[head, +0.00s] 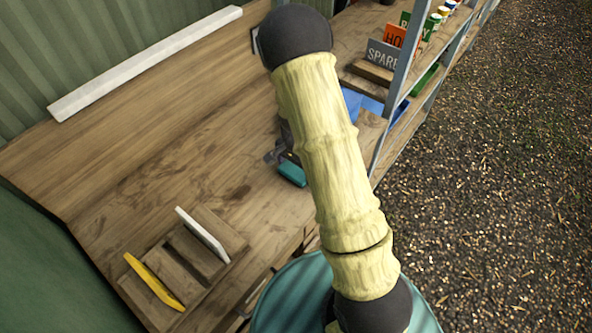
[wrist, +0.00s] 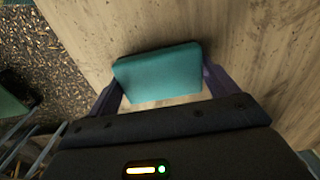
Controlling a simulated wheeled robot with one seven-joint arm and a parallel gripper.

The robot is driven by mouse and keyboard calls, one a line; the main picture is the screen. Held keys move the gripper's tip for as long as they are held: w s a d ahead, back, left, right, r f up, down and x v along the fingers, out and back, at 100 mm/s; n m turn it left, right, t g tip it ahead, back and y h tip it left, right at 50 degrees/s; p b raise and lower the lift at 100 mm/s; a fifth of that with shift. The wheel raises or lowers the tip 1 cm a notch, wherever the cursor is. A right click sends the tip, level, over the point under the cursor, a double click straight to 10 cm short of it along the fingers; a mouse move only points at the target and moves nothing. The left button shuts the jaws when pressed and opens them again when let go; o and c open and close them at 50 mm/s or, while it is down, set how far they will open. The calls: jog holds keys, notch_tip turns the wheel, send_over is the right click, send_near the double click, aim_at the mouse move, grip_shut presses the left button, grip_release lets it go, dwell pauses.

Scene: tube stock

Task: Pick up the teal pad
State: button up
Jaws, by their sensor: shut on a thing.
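The teal pad (wrist: 160,74) is a flat, rounded rectangular block in the wrist view, between the two fingers of my gripper (wrist: 163,82). The fingers touch its left and right ends, and the gripper is shut on it. In the head view a part of the teal pad (head: 292,174) shows beside my arm, over the wooden bench, with a dark piece of my gripper (head: 275,157) next to it. My arm hides the rest. I cannot tell whether the pad touches the bench.
The wooden bench (head: 165,150) is mostly clear. A wooden rack (head: 190,258) at the front left holds a yellow plate (head: 153,280) and a white plate (head: 203,235). Shelves with signs, including a grey one (head: 383,56), and a blue bin (head: 360,102) stand right of my arm. Gravel lies beyond.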

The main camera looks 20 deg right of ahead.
aim_at(295, 169)
notch_tip(295, 169, up, 9)
jog(key=shift+r+b, duration=0.1)
jog(key=shift+b, duration=0.3)
jog(key=shift+o, duration=1)
jog(key=shift+c, duration=0.4)
jog(key=shift+w, duration=0.1)
